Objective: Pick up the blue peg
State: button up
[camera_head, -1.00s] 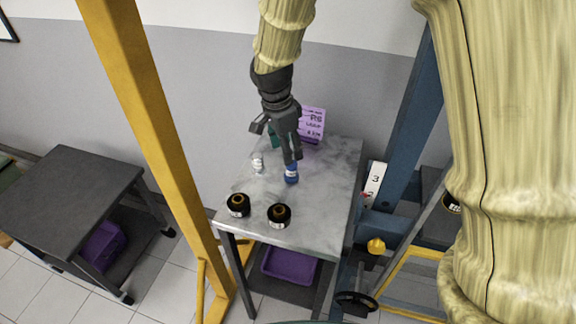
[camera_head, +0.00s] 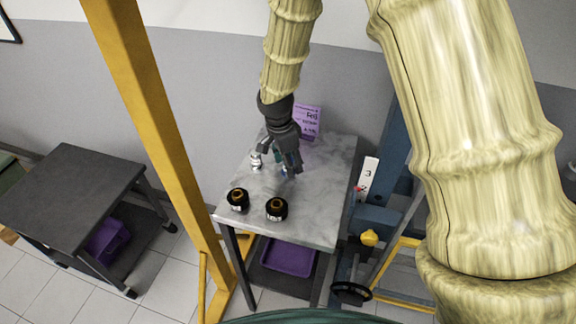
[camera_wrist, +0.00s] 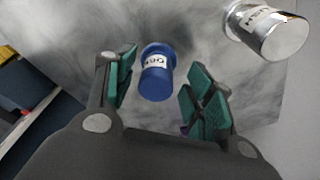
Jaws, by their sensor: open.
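The blue peg (camera_wrist: 156,76) stands on the grey table in the wrist view, with a white label on its side. My gripper (camera_wrist: 160,95) is open, with teal pads on either side of the peg in the picture; I see no contact with it. In the head view my gripper (camera_head: 279,168) is over the table, and the blue peg (camera_head: 286,171) is mostly hidden behind its fingers. A silver metal peg (camera_wrist: 268,30) with a label is at the upper right of the wrist view; it also shows left of my gripper in the head view (camera_head: 256,161).
Two black round parts (camera_head: 238,200) (camera_head: 277,209) stand near the front edge of the marbled table (camera_head: 325,190). A purple sign (camera_head: 308,120) stands at its back. A yellow post (camera_head: 150,130) is at the left, a blue frame (camera_head: 385,195) at the right.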

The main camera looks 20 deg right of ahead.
jog(key=shift+s+r, duration=0.25)
jog(key=shift+c, duration=0.7)
jog(key=shift+w+f, duration=0.1)
jog(key=shift+w, duration=0.05)
jog(key=c, duration=0.7)
grip_shut()
